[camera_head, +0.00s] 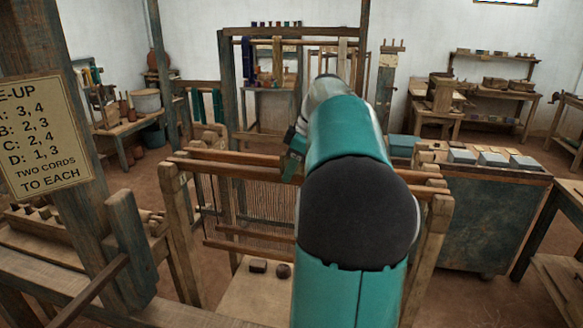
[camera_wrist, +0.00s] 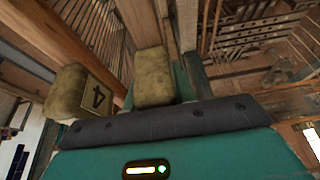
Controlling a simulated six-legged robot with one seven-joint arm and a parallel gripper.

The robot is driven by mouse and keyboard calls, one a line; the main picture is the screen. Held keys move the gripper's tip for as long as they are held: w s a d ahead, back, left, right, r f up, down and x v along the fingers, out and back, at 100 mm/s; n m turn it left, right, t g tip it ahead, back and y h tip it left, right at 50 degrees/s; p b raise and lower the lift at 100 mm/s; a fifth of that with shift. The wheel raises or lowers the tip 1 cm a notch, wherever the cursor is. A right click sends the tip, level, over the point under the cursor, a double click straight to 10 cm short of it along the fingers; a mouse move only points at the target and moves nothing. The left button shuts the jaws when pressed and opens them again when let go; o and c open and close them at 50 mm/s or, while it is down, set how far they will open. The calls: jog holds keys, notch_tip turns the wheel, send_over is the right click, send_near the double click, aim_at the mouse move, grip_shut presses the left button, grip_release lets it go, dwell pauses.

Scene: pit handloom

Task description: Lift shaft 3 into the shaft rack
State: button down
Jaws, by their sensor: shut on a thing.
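In the head view, a wooden stand (camera_head: 174,205) holds several horizontal bars (camera_head: 222,174) with thin heddles (camera_head: 250,204) hanging below. I cannot tell whether this is the shaft rack. My gripper (camera_head: 290,166) is low at the bars, left of my arm, which hides their middle. In the wrist view, two tan pads are my gripper's fingers (camera_wrist: 122,90). A brown wooden bar (camera_wrist: 75,45) runs between them, and the gripper is shut on it. A plate marked 4 (camera_wrist: 97,97) shows beside the left pad. No number 3 is readable, so I cannot confirm which shaft is held.
A tall wooden frame (camera_head: 227,95) stands behind the stand. A dark cabinet (camera_head: 480,225) with trays is at the right. A tie-up card (camera_head: 42,137) hangs on a thick post at the left. Two small dark objects (camera_head: 270,268) lie on a board below the bars.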

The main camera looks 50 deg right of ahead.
jog(key=shift+a, duration=0.15)
jog(key=c, duration=1.1)
grip_release()
jog(key=shift+o, duration=0.2)
jog(key=v, duration=1.3)
jog(key=shift+r, duration=0.35)
